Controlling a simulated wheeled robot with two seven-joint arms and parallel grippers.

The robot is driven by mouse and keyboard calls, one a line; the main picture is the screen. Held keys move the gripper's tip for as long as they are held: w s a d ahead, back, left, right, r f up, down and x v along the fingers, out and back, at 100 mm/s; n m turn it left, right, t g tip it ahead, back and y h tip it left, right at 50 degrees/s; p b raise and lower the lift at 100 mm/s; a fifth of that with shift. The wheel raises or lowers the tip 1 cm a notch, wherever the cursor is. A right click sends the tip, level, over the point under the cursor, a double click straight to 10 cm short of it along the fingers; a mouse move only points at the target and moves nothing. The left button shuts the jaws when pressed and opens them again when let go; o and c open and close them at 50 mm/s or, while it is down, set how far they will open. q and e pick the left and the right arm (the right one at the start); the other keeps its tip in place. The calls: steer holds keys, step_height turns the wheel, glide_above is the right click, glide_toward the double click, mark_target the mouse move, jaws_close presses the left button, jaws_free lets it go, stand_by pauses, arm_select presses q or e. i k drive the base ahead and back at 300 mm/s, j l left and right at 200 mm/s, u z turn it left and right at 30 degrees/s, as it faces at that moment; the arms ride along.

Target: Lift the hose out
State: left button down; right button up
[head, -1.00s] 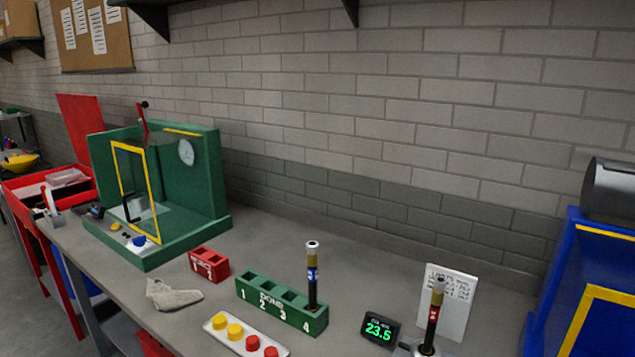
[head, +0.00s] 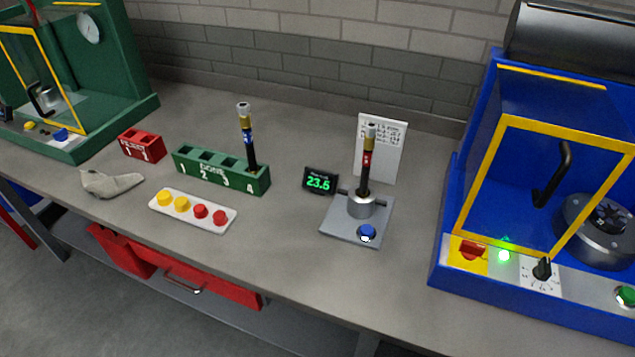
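A black hose with a brass and silver end and a red label (head: 366,170) stands upright in the grey round holder (head: 361,206) of a small grey plate with a blue button (head: 366,232). Another black hose, with a blue label (head: 249,140), stands upright in slot 4 of the green DONE rack (head: 215,174). Slots 1, 2 and 3 look empty. Neither of my grippers shows in the head view.
A small display reading 23.5 (head: 319,181) and a white printed card (head: 381,148) stand near the plate. A blue machine with a yellow-framed door (head: 482,185) is at right. A white tray of caps (head: 193,209), red rack (head: 142,145) and grey cloth (head: 109,183) lie left. The front bench is clear.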

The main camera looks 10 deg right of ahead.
mark_target(370, 128)
steer(key=k+j, duration=0.25)
steer(key=k, duration=0.15)
steer(key=k+j, duration=0.2)
steer(key=k, duration=0.15)
steer(key=k+j, duration=0.25)
steer(key=k, duration=0.15)
steer(key=i+z, duration=0.05)
